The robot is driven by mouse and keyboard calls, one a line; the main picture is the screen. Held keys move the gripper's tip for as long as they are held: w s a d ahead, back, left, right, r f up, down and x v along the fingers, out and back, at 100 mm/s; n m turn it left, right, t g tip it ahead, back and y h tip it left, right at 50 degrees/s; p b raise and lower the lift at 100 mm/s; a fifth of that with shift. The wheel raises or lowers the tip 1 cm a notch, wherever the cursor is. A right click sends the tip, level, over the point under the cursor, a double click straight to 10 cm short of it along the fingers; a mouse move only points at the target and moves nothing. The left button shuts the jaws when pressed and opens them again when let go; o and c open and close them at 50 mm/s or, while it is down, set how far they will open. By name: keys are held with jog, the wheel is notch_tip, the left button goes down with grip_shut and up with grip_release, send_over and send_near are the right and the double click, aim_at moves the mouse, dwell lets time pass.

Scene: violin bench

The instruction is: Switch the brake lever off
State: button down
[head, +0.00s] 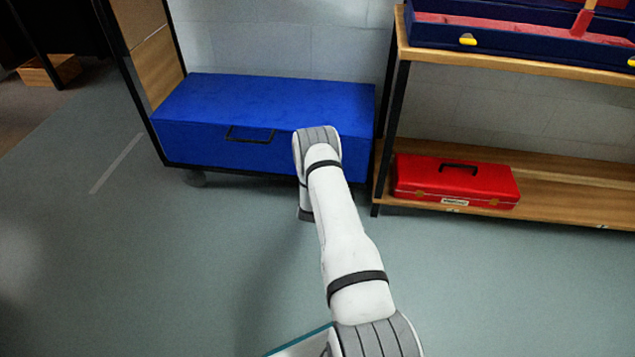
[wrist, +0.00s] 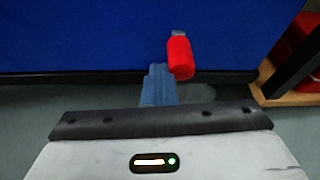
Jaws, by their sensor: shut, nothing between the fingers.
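A red lever (wrist: 180,58) with a grey end at its top shows in the wrist view, in front of the blue case. I take it to be the brake lever. My gripper (wrist: 157,70) is shut and empty, its blue-grey fingers just left of and below the lever. The fingertips look very close to its left side; I cannot tell whether they touch it. In the head view my arm hides the lever and the gripper.
A large blue case (head: 260,110) sits on a low wheeled cart with a black frame. A shelf to the right holds a red toolbox (head: 455,182) below and an open dark blue case (head: 520,38) above. The floor (head: 120,260) at left is clear.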

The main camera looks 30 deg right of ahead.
jog(key=shift+s+d+f, duration=0.3)
jog(key=shift+s+f, duration=0.15)
jog(key=shift+s, duration=0.05)
jog(key=w+a+f+b, duration=0.2)
jog(key=w+a+b, duration=0.1)
jog(key=s+a+r+p, duration=0.2)
jog(key=s+a+p, duration=0.1)
jog(key=s, duration=0.6)
jog(key=shift+s+a+r+p, duration=0.2)
jog(key=shift+s+r+p, duration=0.1)
jog(key=shift+p, duration=0.6)
jog(key=shift+w, duration=0.1)
